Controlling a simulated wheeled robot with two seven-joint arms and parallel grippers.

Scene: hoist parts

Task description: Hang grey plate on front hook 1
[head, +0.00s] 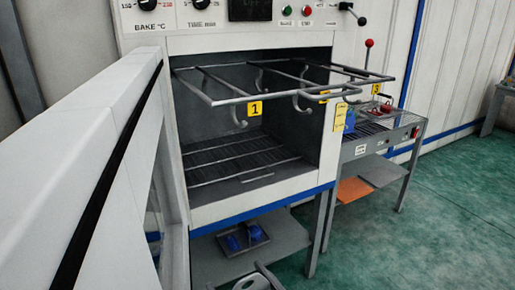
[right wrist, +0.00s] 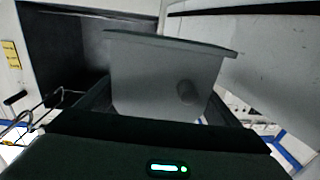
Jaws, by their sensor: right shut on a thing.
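The grey plate (right wrist: 150,75) fills the middle of the right wrist view. It has a wider top edge and a dark round spot that looks like a hole at its lower right. My right gripper (right wrist: 160,108) is shut on it, with dark fingers at both sides. In the head view only a pale part, seemingly of my right arm or gripper, shows at the bottom edge. Front hook 1 (head: 239,118) hangs empty from the front left of the rack (head: 290,92), beside yellow label 1 (head: 254,108). My left gripper is not in view.
The oven (head: 190,90) stands open behind the rack. Its pale door (head: 110,110) juts toward me on the left. Blue things (head: 240,238) sit in a dark tray on the shelf below. A grey side table (head: 370,140) with a blue thing and a red thing stands right.

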